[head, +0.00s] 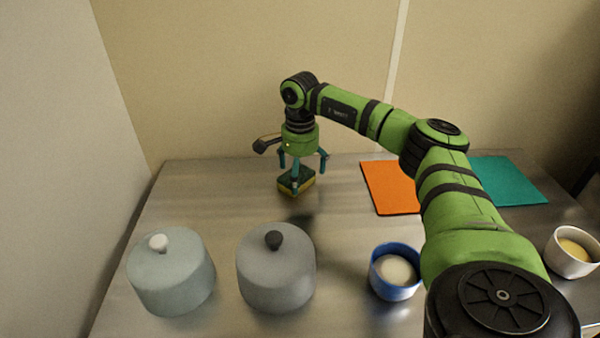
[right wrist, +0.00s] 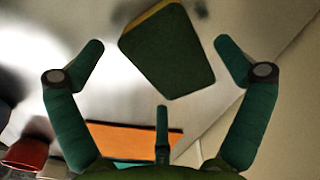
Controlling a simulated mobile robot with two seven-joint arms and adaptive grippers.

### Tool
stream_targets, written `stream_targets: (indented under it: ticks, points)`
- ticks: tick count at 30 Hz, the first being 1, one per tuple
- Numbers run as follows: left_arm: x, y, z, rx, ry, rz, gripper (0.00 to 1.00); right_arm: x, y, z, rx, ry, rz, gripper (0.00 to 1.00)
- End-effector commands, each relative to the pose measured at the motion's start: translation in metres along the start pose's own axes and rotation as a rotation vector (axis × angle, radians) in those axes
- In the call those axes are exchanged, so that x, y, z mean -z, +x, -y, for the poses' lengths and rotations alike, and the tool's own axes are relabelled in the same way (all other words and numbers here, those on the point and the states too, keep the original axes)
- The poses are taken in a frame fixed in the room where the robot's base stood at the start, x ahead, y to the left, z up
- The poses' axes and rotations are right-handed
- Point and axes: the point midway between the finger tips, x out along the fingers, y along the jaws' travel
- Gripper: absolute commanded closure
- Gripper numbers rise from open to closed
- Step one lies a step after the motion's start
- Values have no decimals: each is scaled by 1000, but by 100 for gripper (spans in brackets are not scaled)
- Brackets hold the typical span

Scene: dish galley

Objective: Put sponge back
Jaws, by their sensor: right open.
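The sponge (head: 296,183), dark green on top and yellow below, lies on the metal counter towards the back. My right gripper (head: 303,163) points down just above it, its three teal fingers spread open around the sponge from above. In the right wrist view the sponge (right wrist: 168,52) sits between the open fingers of my right gripper (right wrist: 160,72), with visible gaps to the two side fingers. I cannot tell whether any finger touches it. My left gripper is not in view.
Two lidded grey pots (head: 172,280) (head: 277,278) stand at the front left. A blue bowl (head: 379,287) and a white bowl (head: 562,267) stand further right. An orange mat (head: 390,190) and a teal mat (head: 510,182) lie at the back. A red container (right wrist: 27,152) shows in the wrist view.

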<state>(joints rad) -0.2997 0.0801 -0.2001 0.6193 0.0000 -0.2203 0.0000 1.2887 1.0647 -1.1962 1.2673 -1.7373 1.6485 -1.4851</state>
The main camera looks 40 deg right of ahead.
Motion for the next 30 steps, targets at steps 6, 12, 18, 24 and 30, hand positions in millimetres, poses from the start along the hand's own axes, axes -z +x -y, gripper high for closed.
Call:
stream_targets:
  ticks: [6, 12, 18, 24, 30]
  points:
    - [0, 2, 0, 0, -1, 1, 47, 0, -8, 1, 4, -1, 0, 0]
    - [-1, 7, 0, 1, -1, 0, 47, -1, -44, 2, 7, -1, 0, 0]
    - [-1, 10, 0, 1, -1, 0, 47, 0, -88, 2, 6, 0, 1, 0]
    - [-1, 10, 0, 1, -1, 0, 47, 0, -114, 1, 3, 0, 0, 0]
    - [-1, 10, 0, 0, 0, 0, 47, 0, -121, 1, 1, -1, 0, 0]
